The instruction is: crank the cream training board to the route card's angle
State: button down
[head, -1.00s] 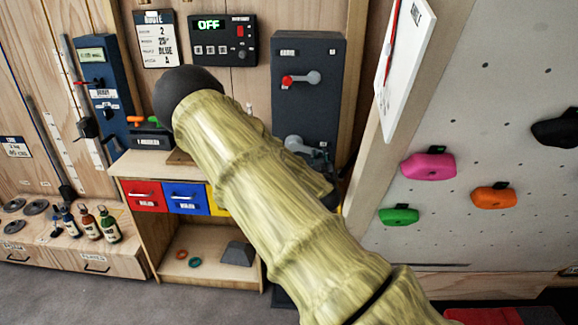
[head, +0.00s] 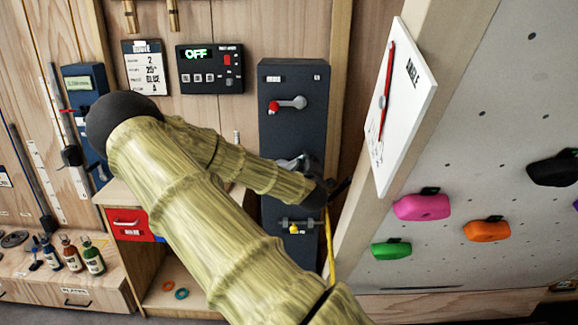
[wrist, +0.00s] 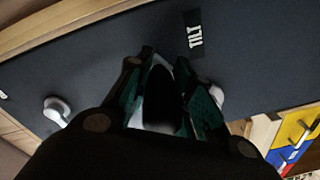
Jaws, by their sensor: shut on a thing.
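The dark crank panel (head: 293,135) stands at the middle of the head view. A lever with a red end (head: 289,104) is on its upper part. The grey tilt crank (head: 290,164) is lower, partly hidden by my arm. My gripper (head: 338,190) is at this crank. In the wrist view its fingers (wrist: 165,95) are shut on the dark crank handle (wrist: 160,105), beside a "TILT" label (wrist: 194,34). The pale training board (head: 475,165) is at the right. The angle dial (head: 400,110) has a red needle. The route card (head: 146,67) seems to read 25°.
A control box (head: 210,69) reading "OFF" is on the wall. A yellow strap or cord (head: 329,250) hangs below my gripper. Pink (head: 422,206), orange (head: 487,230) and green (head: 391,250) holds stick out of the board. Bottles (head: 93,257) stand at the lower left.

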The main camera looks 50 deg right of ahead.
jog(key=shift+a+f, duration=0.1)
jog(key=shift+f, duration=0.1)
dwell(0.4)
jog(key=c, duration=1.4)
grip_release()
jog(key=shift+o, duration=1.1)
jog(key=shift+w+a+r, duration=0.1)
jog(key=shift+a+r, duration=0.05)
jog(key=shift+r, duration=0.05)
jog(key=v, duration=1.1)
jog(key=shift+s+a, duration=0.3)
